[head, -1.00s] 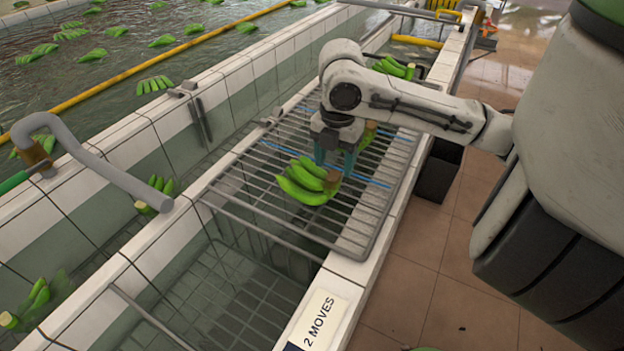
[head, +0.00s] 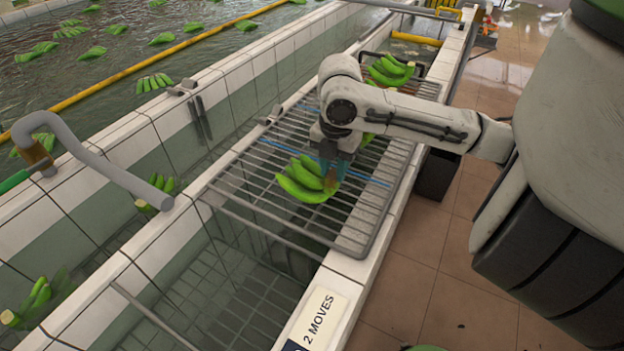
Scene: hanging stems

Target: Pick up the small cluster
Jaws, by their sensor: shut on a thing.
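A small cluster of green bananas (head: 301,181) lies on the metal rack, with its brownish stem end to the right. My gripper (head: 334,174) points down over that stem end and is shut on it. The blue-grey fingers are partly hidden by the wrist and the fruit, so the exact contact is hard to see. The cluster looks at rack level; I cannot tell whether it touches the bars.
The barred rack (head: 347,236) spans the tiled trough. A larger banana cluster (head: 391,71) sits at its far end, and another green piece (head: 367,139) shows partly behind my wrist. A grey pipe (head: 100,165) crosses the left wall. A "2 MOVES" sign (head: 318,319) is in front.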

